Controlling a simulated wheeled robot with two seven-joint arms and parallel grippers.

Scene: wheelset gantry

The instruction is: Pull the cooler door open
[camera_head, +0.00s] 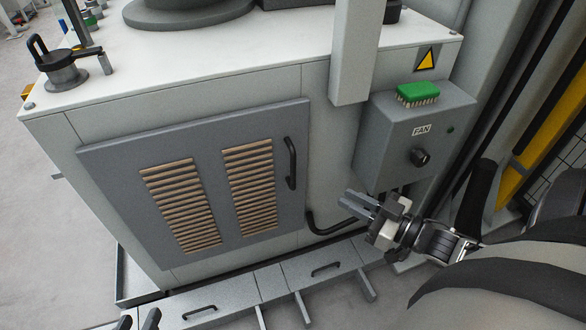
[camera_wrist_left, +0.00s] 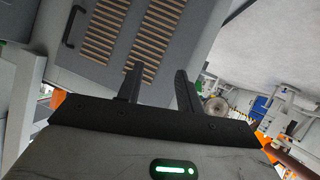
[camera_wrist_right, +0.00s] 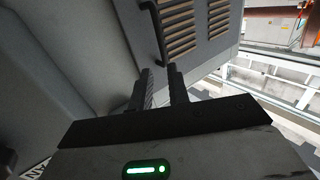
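The cooler door (camera_head: 120,190) is a grey panel with two louvred vents on the front of a light cabinet. It appears closed. Its black vertical handle (camera_head: 291,163) is near the door's right edge. My right gripper (camera_head: 345,198) is open and empty, to the lower right of the handle and apart from it. In the right wrist view the handle (camera_wrist_right: 156,32) is beyond the fingertips (camera_wrist_right: 158,70). My left gripper (camera_head: 138,321) is mostly cut off at the bottom edge. In the left wrist view it is open and empty (camera_wrist_left: 157,70), with the door (camera_wrist_left: 180,40) beyond.
A grey FAN control box (camera_head: 415,135) with a knob juts out right of the door, with a green brush (camera_head: 418,93) on top. A black pipe (camera_head: 330,225) bends below the handle. Low grey drawers (camera_head: 285,278) with handles run along the cabinet's foot.

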